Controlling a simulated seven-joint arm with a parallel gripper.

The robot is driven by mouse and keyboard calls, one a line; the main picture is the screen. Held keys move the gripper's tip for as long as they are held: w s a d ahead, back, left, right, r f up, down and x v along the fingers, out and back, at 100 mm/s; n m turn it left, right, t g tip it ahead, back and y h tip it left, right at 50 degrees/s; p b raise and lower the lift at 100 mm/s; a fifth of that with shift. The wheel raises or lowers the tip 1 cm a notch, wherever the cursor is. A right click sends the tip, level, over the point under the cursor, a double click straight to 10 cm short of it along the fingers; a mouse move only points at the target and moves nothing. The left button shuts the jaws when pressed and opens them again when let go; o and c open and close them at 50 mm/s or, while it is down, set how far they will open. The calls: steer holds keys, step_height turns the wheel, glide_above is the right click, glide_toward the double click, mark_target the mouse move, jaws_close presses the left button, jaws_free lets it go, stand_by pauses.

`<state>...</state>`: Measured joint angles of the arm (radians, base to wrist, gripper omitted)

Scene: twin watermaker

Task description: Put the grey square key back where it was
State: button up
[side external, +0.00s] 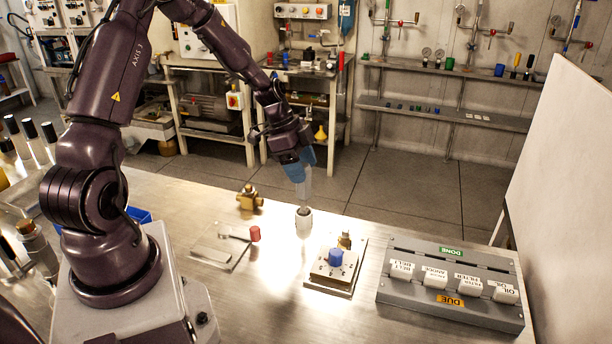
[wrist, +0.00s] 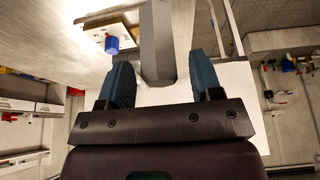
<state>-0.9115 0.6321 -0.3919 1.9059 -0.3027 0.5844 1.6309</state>
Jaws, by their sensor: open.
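Right of the cup is a plate with a blue knob (side external: 336,257) and a brass part (side external: 345,240). Left are a flat plate (side external: 212,254), a red cylinder (side external: 255,233) and a brass fitting (side external: 249,198). A grey DUE/DONE rack (side external: 450,312) stands right.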

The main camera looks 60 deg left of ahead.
steer(key=v, duration=0.9)
steer(key=s+d+r+n+y, duration=0.35)
steer(key=d+r, duration=0.45)
steer(key=d, duration=0.3)
steer(key=s+d+r+n+t, duration=0.1)
steer(key=s+d+r+n, duration=0.1)
steer(key=s+d, duration=0.2)
steer(key=s+d+r+n+t, duration=0.1)
steer(key=s+d+r+n, duration=0.1)
steer(key=s, duration=0.5)
steer(key=d+n, duration=0.1)
steer(key=d, duration=0.1)
steer(key=shift+s+d+r, duration=0.3)
steer(key=shift+s+d, duration=0.05)
steer(key=shift+n, duration=0.25)
steer(key=shift+c, duration=0.3)
